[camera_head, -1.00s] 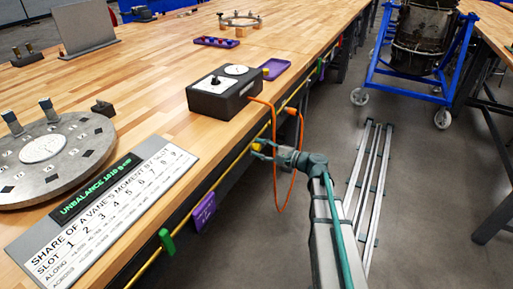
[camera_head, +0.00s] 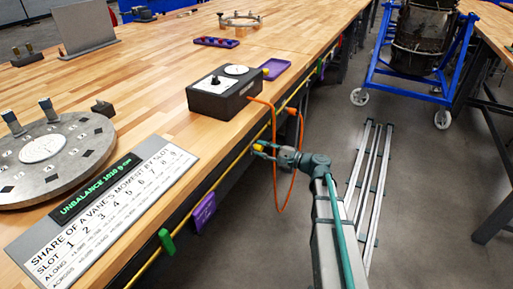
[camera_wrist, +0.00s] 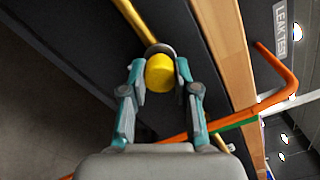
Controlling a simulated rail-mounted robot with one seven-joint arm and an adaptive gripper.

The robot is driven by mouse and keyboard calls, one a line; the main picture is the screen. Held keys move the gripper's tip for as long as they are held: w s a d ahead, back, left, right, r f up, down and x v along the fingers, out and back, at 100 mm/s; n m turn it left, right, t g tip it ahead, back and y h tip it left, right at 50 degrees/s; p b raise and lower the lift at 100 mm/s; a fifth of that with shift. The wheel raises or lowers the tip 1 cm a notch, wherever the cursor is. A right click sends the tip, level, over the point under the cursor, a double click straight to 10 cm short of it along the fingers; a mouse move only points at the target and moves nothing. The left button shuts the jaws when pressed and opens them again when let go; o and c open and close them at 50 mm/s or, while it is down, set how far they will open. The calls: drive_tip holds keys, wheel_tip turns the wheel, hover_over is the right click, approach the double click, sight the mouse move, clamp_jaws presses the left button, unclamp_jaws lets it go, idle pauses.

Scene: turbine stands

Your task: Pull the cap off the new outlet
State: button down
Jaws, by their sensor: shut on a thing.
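A yellow cap (camera_wrist: 160,73) sits between the two fingers of my gripper (camera_wrist: 159,68), which is shut on it. In the wrist view, a grey ring (camera_wrist: 158,49) shows right behind the cap, in line with a yellow pipe (camera_wrist: 130,15). I cannot tell whether the cap touches the ring or stands apart from it. In the head view my gripper (camera_head: 263,149) is at the bench's front edge, below the black box, with a bit of yellow at its tips.
An orange hose (camera_head: 275,190) loops down from the black box (camera_head: 223,93) close to my gripper. The wooden bench edge (camera_wrist: 232,60) runs close beside the fingers. Green (camera_head: 167,240) and purple (camera_head: 204,212) tags hang along the pipe.

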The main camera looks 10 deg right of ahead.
drive_tip(key=shift+s+d, duration=0.15)
drive_tip(key=shift+d, duration=0.05)
drive_tip(key=shift+v, duration=0.8)
